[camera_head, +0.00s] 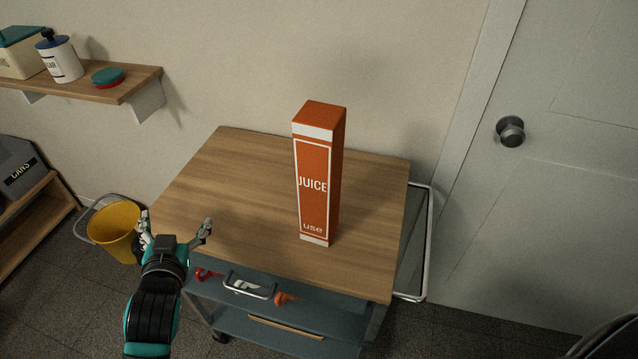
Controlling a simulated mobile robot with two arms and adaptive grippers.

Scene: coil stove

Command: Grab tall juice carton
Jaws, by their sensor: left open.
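A tall orange juice carton (319,172) with white bands and the word JUICE stands upright on the wooden top of a cart (232,165). My left gripper (176,224) is open and empty at the left front edge of the cart. It is to the left of the carton and clearly apart from it. My right gripper is not in the view; a dark curved part at the lower right corner is too cut off to tell.
The cart top around the carton is clear. A handle (249,287) and small red and orange items sit at the cart's front. A yellow bucket (114,232) stands on the floor at left. A wall shelf (120,85) holds containers. A grey door (560,180) is at right.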

